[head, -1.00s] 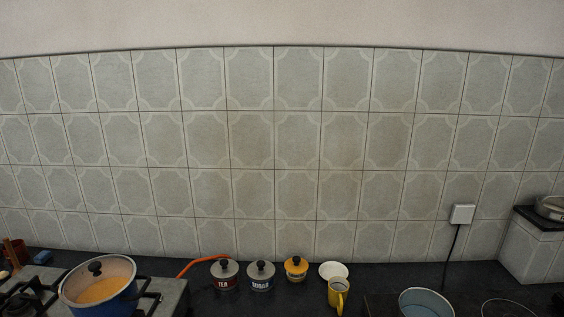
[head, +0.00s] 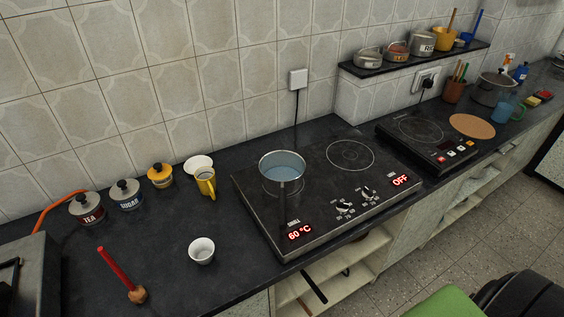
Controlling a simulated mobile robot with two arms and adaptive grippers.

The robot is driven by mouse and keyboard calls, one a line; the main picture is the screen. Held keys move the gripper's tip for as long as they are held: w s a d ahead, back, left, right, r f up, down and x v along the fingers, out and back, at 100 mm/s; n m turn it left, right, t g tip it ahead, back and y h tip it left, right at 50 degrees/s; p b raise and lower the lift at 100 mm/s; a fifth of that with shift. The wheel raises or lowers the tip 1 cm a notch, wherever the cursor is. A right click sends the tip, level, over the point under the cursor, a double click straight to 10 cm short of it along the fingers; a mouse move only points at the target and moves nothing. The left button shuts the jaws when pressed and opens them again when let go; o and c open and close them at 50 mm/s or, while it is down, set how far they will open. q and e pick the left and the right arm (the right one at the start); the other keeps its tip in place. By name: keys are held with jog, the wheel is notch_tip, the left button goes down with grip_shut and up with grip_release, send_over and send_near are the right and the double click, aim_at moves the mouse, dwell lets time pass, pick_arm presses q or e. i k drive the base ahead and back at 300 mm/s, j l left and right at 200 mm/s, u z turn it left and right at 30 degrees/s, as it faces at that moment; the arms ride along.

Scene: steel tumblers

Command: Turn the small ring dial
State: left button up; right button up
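A black two-ring hob (head: 318,190) lies on the dark counter. Its front right holds two dials with black grips and white marks around them: a left dial (head: 344,207) and a right dial (head: 368,192). The left display (head: 300,232) glows red with 60 °C, under a small label that seems to read SMALL. The right display (head: 400,180) reads OFF. A pan with water (head: 283,168) stands on the left ring and mostly covers it, its dark handle toward the front. The right ring (head: 350,155) is bare. Neither gripper shows.
A white cup (head: 201,250) and a red-handled tool (head: 120,275) are on the counter left of the hob. Tea (head: 87,208) and sugar (head: 127,195) tins, a yellow pot (head: 160,175) and a yellow mug (head: 205,183) stand near the wall. A second hob (head: 425,135) is to the right.

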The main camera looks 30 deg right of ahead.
aim_at(341, 208)
jog(key=k+z, duration=0.15)
jog(key=z, duration=0.75)
jog(key=l+u, duration=0.2)
jog(key=l, duration=0.2)
